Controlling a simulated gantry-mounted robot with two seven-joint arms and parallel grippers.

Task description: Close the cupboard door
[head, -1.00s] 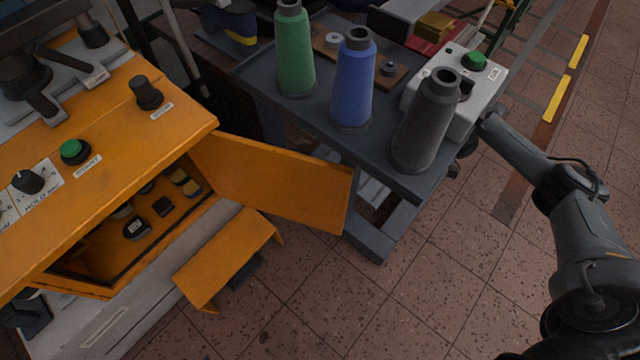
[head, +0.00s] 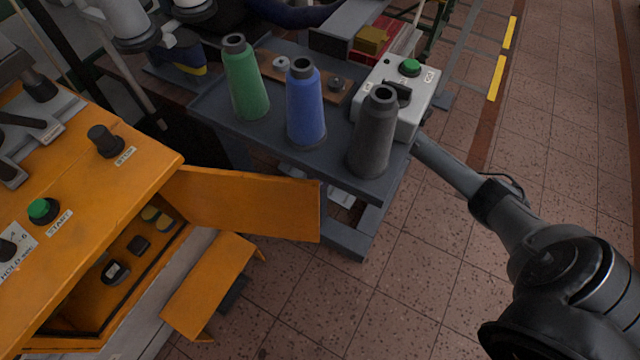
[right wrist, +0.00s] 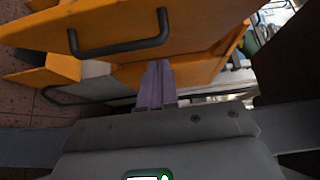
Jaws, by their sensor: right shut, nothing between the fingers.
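The orange cupboard door (head: 245,203) stands wide open in the head view, swung out to the right of the orange cabinet (head: 130,185). The cupboard interior (head: 120,262) shows small dark items inside. In the right wrist view, an orange panel (right wrist: 190,30) with a dark bar handle (right wrist: 120,48) is just ahead of my right gripper (right wrist: 158,66). Its purple fingers are together and empty, near the panel's lower edge; contact cannot be told. In the head view my right arm reaches in from the right and its gripper is hidden behind the table. My left gripper is not visible.
A dark table (head: 220,112) beside the door carries green (head: 246,85), blue (head: 305,110) and grey (head: 372,138) cones and a white control box (head: 408,115). An orange step-like panel (head: 208,285) juts out below the door. Tiled floor to the right is open.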

